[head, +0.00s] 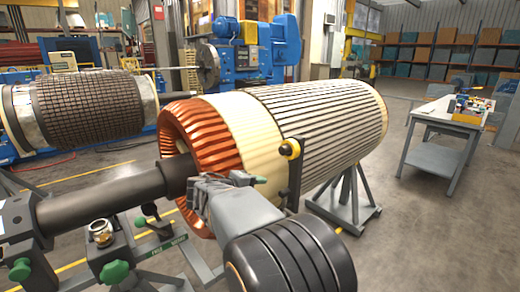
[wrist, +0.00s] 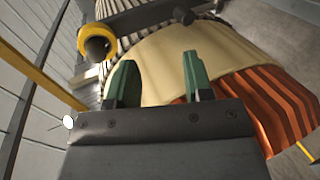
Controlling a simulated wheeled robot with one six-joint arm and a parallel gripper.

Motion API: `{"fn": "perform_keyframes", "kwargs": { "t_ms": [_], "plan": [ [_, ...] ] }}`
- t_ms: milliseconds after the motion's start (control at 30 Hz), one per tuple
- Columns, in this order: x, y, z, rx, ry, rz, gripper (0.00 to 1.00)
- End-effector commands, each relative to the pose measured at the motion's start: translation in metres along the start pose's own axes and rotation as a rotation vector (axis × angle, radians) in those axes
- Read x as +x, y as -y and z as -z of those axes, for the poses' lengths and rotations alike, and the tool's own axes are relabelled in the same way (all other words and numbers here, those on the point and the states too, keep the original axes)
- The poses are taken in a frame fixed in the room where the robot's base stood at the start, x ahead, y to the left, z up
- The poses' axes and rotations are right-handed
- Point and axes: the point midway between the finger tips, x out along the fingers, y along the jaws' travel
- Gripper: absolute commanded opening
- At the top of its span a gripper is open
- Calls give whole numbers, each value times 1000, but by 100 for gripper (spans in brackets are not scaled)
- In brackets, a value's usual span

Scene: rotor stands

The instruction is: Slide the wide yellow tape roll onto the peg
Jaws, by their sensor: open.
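A yellow tape roll (head: 290,149) is at the upper end of a black upright bar (head: 295,185) beside the large ribbed rotor. In the wrist view the roll (wrist: 97,42) is at the upper left, its dark opening facing the camera. It appears to be against the bar (wrist: 150,20), but I cannot tell whether a peg is inside it. My gripper (head: 252,180) is in front of the rotor, to the left of and below the roll. In the wrist view its green fingertips (wrist: 155,75) are apart, with nothing between them; the roll is beyond them.
The rotor (head: 320,115) has copper end windings (head: 200,145) and a dark shaft (head: 100,195) close to my arm. A stand with green knobs (head: 115,270) is at the lower left. A second rotor (head: 85,105) lies behind. A workbench (head: 440,125) stands right, with open floor before it.

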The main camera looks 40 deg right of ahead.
Motion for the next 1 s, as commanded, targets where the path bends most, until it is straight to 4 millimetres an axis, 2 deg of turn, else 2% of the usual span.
{"fn": "perform_keyframes", "kwargs": {
  "t_ms": [33, 100, 200, 300, 800, 1000],
  "plan": [
    [4, -23, 7, 0, 11, -77, 47],
    [9, -45, 14, 1, 16, -173, 47],
    [12, -66, 23, 2, 17, -271, 47],
    [15, -79, 27, 3, 18, -327, 47],
    [49, -97, 29, 3, 15, -353, 47],
    [56, -98, 29, 3, 13, -351, 47]
  ]
}}
